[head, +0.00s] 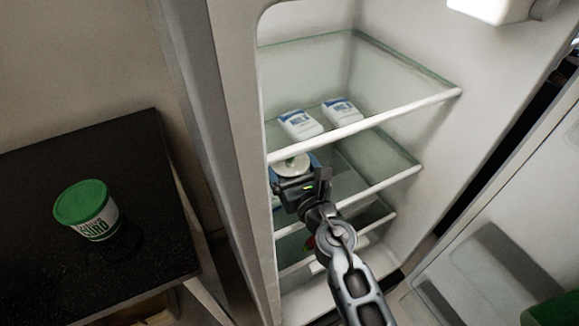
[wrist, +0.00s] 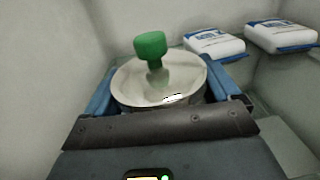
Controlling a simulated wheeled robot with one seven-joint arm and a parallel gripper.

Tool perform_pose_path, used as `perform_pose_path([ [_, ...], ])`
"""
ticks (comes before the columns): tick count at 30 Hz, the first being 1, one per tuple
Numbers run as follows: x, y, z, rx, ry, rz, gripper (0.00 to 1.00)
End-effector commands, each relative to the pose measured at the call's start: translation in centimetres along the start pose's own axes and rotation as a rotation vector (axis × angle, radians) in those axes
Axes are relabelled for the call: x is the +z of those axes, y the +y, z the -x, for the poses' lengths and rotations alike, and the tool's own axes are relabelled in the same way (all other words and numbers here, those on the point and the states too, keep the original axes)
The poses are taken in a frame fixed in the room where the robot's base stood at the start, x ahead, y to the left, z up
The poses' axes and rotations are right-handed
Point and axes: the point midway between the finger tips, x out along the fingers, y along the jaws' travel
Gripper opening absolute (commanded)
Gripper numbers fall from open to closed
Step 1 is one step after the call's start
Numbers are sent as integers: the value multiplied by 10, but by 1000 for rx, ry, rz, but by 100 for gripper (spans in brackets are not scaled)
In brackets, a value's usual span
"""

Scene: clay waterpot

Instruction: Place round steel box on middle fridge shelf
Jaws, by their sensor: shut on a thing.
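The round steel box (wrist: 190,84) has a pale metal lid with a green knob and sits between the blue fingers of my gripper (wrist: 165,92) in the wrist view. My gripper is shut on it. In the head view, the box (head: 291,163) and my gripper (head: 293,172) are inside the open fridge, at its left side near the front edge of a glass shelf.
The fridge's left wall is close beside my gripper. The middle shelf's right part looks clear. A green-lidded tub (head: 88,212) stands on the black counter (head: 150,150) at left. The fridge door (head: 500,215) is open at right.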

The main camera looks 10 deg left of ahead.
Motion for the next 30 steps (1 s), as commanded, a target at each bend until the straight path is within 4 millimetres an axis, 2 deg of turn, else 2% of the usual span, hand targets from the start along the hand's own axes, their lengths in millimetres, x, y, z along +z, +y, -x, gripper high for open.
perform_pose_path([
  [5,-2,0,0,0,-1,0,54],
  [6,-3,0,0,0,0,0,90],
  [9,-2,0,0,0,0,0,100],
  [19,3,0,0,0,0,0,100],
  [23,0,0,18,0,2,0,100],
  [30,0,0,66,-1,2,0,100],
])
